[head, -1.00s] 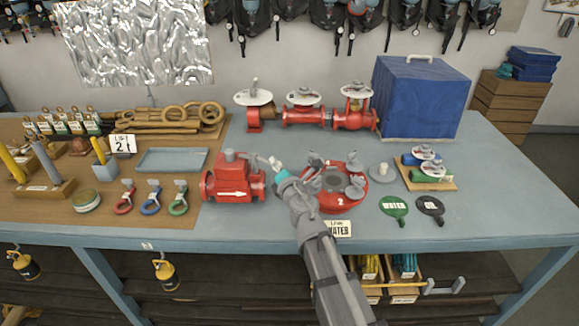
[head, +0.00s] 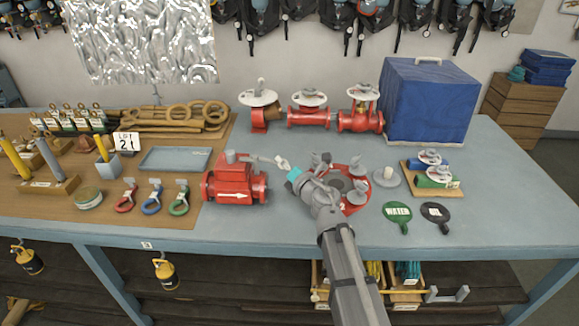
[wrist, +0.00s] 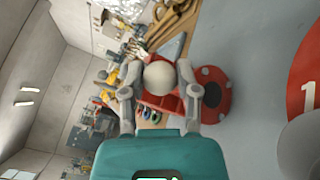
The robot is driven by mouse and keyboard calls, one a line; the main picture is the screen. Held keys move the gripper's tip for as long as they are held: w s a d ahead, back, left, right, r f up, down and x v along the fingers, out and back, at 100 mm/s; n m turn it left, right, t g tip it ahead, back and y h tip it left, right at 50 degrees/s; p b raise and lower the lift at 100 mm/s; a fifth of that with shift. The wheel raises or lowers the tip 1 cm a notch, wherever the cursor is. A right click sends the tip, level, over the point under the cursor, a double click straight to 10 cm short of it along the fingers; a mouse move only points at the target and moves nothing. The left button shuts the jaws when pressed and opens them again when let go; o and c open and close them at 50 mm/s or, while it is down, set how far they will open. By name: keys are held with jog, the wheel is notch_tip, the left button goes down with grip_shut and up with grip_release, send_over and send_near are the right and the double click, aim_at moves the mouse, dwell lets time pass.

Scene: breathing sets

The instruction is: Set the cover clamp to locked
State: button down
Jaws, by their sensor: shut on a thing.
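A red valve body (head: 233,183) with a white arrow stands left of centre on the bench. A thin grey lever (head: 255,158) reaches right from its top. My gripper (head: 281,162) meets the lever's end from the right. In the wrist view my gripper (wrist: 160,85) has its grey fingers on both sides of a pale round knob (wrist: 158,75), shut on it. The knob seems to be the lever's end; the stem behind it is hidden. A round red housing (head: 357,203) with grey clamps around its rim is partly hidden by my arm. I cannot read any locked mark.
Red pipe fittings with white handwheels (head: 308,115) and a blue covered box (head: 428,100) stand behind. A grey tray (head: 175,160) and coloured clips (head: 152,200) lie to the left. Round tags (head: 397,216) lie right of the housing. The bench's right end (head: 510,205) is clear.

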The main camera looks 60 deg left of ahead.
jog(key=shift+s, duration=0.2)
jog(key=shift+c, duration=1.7)
grip_release()
jog(key=shift+s+a, duration=0.1)
jog(key=shift+a, duration=0.05)
jog(key=shift+d, duration=0.55)
jog(key=w+d, duration=0.1)
jog(key=d, duration=1)
jog(key=shift+w, duration=0.2)
